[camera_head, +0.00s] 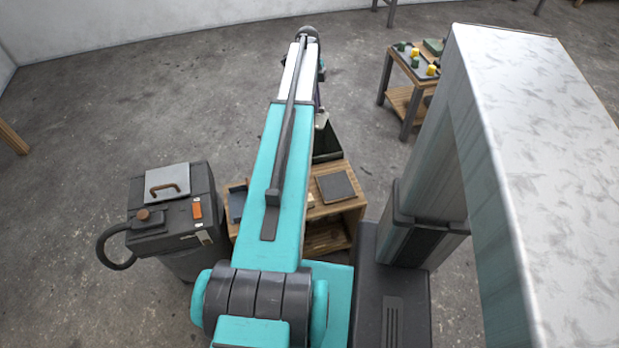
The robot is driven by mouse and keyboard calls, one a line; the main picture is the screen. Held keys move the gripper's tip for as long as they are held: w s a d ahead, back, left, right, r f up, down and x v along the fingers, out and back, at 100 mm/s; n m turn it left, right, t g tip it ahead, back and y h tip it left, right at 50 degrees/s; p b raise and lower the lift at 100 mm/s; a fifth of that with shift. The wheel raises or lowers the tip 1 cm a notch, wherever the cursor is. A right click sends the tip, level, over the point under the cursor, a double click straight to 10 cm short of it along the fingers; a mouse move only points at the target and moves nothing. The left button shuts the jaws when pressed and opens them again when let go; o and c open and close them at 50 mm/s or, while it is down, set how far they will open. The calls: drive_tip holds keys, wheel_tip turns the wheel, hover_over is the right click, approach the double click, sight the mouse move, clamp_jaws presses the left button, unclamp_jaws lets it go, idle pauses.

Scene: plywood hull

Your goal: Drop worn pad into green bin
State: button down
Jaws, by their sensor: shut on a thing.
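The green bin (328,142) is a dark green open box beyond the wooden cart, partly hidden behind my teal arm. My gripper (320,107) shows only as a sliver at the right side of the far arm end, above the bin in the picture. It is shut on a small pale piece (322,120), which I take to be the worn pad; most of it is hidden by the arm. Whether the piece is over the bin's opening or short of it, I cannot tell.
The wooden cart (345,211) bears a dark square pad (336,186) and a dark item (236,204) at left. A dark grey machine (173,215) with a hose stands left. A side table (407,101) with small yellow and green parts stands back right. Open floor surrounds them.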

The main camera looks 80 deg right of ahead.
drive_tip(key=shift+f+b, duration=1.3)
drive_tip(key=shift+f, duration=0.75)
drive_tip(key=c, duration=1.7)
unclamp_jaws()
drive_tip(key=shift+c, duration=0.2)
drive_tip(key=shift+r, duration=0.2)
wheel_tip(320, 180, up, 13)
drive_tip(key=w+p, duration=0.1)
drive_tip(key=shift+w+r, duration=0.2)
drive_tip(key=shift+w, duration=0.1)
drive_tip(key=shift+d, duration=0.1)
